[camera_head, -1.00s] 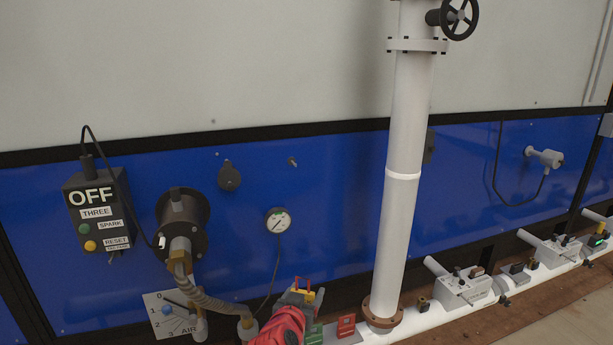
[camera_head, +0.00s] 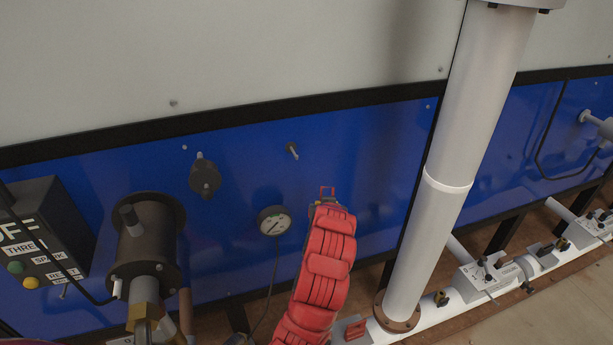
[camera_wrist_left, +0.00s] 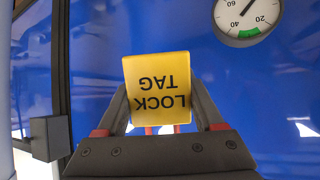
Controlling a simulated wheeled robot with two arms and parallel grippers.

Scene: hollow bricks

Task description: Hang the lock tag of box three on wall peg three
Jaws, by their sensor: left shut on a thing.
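My left gripper (camera_head: 327,195), on a red arm, is in front of the blue wall panel, below and to the right of a small grey wall peg (camera_head: 292,150). In the left wrist view it is shut on a yellow lock tag (camera_wrist_left: 158,75), whose lettering appears upside down. In the head view the tag cannot be made out clearly. The peg is bare and carries no readable number. The dark box labelled THREE (camera_head: 40,235) is at the left, partly cut off. My right gripper is not in view.
A pressure gauge (camera_head: 273,220) is just left of my left gripper. A round dark fitting (camera_head: 205,176) is left of the peg, above a burner (camera_head: 147,245) with a hose. A thick white pipe (camera_head: 440,190) stands to the right. The panel around the peg is clear.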

